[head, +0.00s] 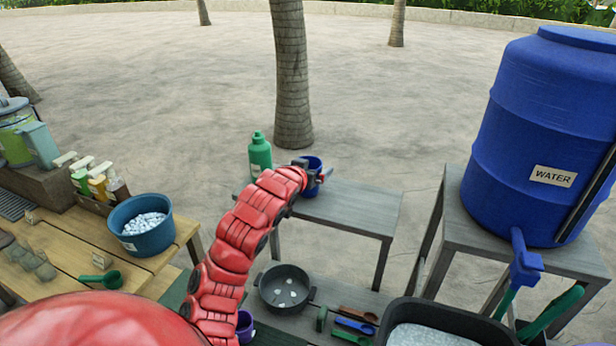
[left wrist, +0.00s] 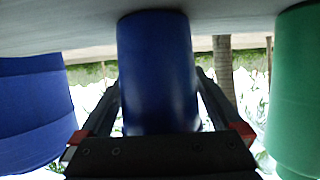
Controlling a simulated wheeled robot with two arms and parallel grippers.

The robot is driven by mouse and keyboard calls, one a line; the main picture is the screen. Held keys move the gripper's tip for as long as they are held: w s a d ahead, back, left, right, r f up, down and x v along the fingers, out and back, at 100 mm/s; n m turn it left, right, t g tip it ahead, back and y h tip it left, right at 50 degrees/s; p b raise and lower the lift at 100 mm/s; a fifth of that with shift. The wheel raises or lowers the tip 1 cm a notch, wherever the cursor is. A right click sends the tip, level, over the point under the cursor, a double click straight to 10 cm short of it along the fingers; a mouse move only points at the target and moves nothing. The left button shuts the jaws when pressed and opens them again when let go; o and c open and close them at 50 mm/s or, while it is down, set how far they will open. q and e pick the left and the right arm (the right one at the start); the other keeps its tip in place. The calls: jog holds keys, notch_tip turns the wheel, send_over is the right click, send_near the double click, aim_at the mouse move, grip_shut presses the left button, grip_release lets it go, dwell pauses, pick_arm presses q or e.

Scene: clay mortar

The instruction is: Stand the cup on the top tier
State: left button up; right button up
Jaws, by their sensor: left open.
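The blue cup (head: 311,176) stands upright on the grey top tier (head: 355,212), near its back edge. In the left wrist view, which is upside down, the cup (left wrist: 158,70) is large and central, its base against the tier's surface (left wrist: 80,22). My left gripper (head: 318,179) is open, with one finger on each side of the cup. Small gaps seem to show beside the cup; I cannot tell whether a finger touches it. Part of the cup is hidden behind the gripper in the head view. My right gripper is not in view.
A green bottle (head: 259,152) stands left of the cup. A dark pan (head: 285,288) and several coloured spoons (head: 355,325) lie on the lower tier. The blue water barrel (head: 545,130) stands on a stand at right. The top tier's right part is clear.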

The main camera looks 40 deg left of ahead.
pick_arm(q)
jog(key=c, duration=1.3)
jog(key=shift+r, duration=0.1)
